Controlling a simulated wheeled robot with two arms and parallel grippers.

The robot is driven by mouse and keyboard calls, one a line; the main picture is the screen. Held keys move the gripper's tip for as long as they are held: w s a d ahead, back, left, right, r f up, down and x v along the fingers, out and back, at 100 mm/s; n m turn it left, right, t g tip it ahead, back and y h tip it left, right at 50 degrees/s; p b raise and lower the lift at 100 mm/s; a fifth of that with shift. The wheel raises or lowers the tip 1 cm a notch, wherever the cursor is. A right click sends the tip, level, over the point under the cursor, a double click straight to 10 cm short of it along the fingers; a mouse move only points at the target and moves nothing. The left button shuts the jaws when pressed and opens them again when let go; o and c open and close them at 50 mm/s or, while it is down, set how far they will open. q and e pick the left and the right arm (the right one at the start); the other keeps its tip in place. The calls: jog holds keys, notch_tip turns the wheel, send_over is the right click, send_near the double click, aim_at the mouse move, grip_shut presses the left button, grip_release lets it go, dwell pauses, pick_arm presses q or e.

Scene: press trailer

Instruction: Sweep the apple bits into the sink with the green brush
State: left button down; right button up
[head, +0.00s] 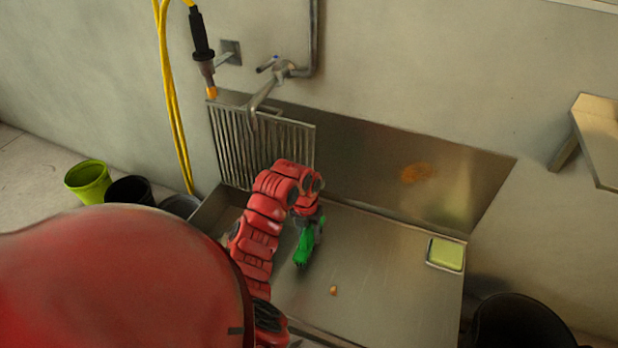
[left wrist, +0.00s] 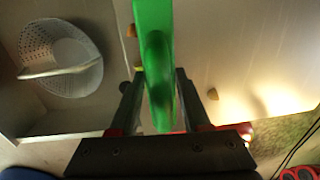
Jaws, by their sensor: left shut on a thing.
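My left gripper (head: 309,218) is shut on the green brush (head: 304,246) over the steel counter. In the left wrist view the brush (left wrist: 153,30) runs up between the two dark fingers (left wrist: 160,85). One apple bit (head: 333,290) lies on the counter, right of and nearer than the brush. In the left wrist view one apple bit (left wrist: 212,94) lies right of the brush, and two small bits (left wrist: 131,31) show at its left edge. The sink (left wrist: 75,122) is on the left, with a white perforated basket in it. My arm hides much of the sink in the head view. My right gripper is out of view.
A green sponge in a tray (head: 445,254) sits at the counter's right edge. A slatted metal rack (head: 260,145) and a tap (head: 265,92) stand at the back. Buckets (head: 88,181) stand on the floor at left, and a black bin (head: 520,322) at lower right.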

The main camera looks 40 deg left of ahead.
aim_at(310, 226)
pick_arm(q)
notch_tip(310, 226, up, 6)
jog(key=p, duration=0.5)
jog(key=shift+f, duration=0.15)
jog(key=shift+w, duration=0.1)
